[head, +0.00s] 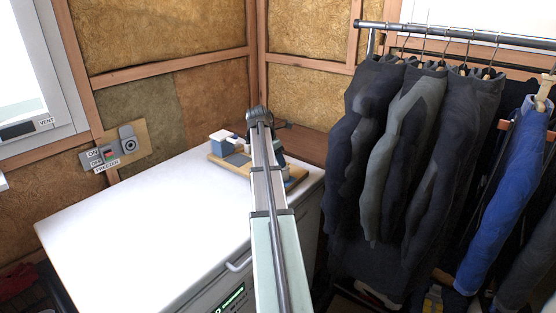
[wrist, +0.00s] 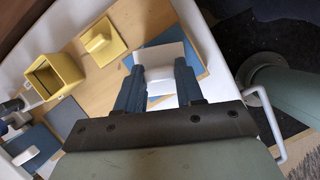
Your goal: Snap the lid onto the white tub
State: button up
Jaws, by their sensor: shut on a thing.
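In the wrist view, my gripper (wrist: 160,76) is shut on a white piece (wrist: 158,54), with one blue finger on each side. The piece has a wide flat part beyond the fingertips and a narrower part between them. It looks like the white lid, but I cannot clearly tell lid from tub. It is above or on a blue pad (wrist: 192,62); the fingers hide the contact. In the head view, my own arm hides the gripper and the held piece.
A wooden board (head: 216,163) lies on the white freezer top (head: 130,220). The wrist view shows an open yellow box (wrist: 38,85), a yellow lid-like piece (wrist: 98,42) and a grey pad (wrist: 66,114). Clothes (head: 380,130) hang at right. The freezer top's left is clear.

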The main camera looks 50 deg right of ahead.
dwell(0.3)
jog(key=o, duration=1.6)
jog(key=shift+c, duration=0.2)
jog(key=shift+r, duration=0.1)
jog(key=shift+r, duration=3.4)
grip_shut()
jog(key=shift+f, duration=2.3)
